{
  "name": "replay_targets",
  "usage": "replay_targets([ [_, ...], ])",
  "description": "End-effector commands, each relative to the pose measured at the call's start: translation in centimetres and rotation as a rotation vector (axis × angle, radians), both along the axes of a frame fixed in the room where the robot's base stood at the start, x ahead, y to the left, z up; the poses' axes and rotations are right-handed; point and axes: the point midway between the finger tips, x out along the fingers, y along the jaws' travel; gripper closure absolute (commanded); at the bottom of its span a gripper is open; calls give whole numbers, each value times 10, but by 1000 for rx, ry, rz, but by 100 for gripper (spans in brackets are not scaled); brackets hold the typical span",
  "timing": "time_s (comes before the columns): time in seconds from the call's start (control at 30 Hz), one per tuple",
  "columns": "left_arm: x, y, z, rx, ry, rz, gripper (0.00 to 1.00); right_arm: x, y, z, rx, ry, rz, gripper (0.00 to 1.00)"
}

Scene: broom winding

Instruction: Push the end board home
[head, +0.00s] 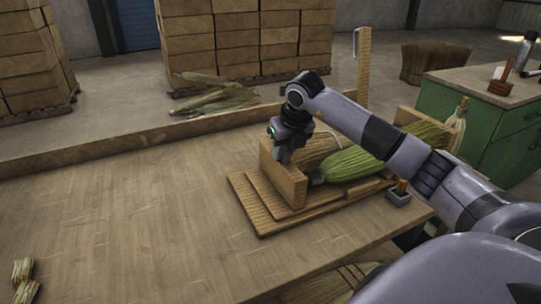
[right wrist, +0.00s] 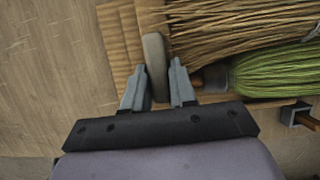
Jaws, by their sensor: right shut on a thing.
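The end board (head: 289,186) is an upright wooden board at the left end of a slatted wooden base on the bench. In the right wrist view, the top edge of the end board (right wrist: 154,50) runs between my fingers. My right gripper (head: 282,153) reaches down over the board's top and is shut on it; its fingers also show in the right wrist view (right wrist: 157,66). A green broom bundle (head: 350,165) and a tan bundle (head: 318,148) lie just right of the board. My right arm hides part of them. My left gripper is not in view.
The slatted base (head: 247,200) lies on the wooden bench (head: 120,220), whose left part is mostly clear. Small straw bundles (head: 22,271) lie at the near left. A wooden post (head: 364,65) stands behind. A green cabinet (head: 475,115) is at the right.

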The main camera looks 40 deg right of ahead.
Motion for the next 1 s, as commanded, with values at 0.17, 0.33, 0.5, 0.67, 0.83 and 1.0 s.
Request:
replay_targets([
  [0.17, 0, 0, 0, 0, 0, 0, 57, -1, -6, 2, -10, -2, -7, 100],
  [0.33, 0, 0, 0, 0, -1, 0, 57, -1, -7, 2, -11, -1, -9, 58],
  [0.5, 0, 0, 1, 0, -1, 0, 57, -1, -6, 2, -8, 0, -7, 53],
  [0.67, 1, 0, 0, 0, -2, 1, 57, -1, -4, 3, -7, -1, -5, 53],
  [0.83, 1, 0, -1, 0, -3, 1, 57, -8, -3, 21, -8, -3, -4, 53],
  [1.0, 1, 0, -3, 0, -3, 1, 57, -19, -1, 48, -9, -5, -6, 53],
])
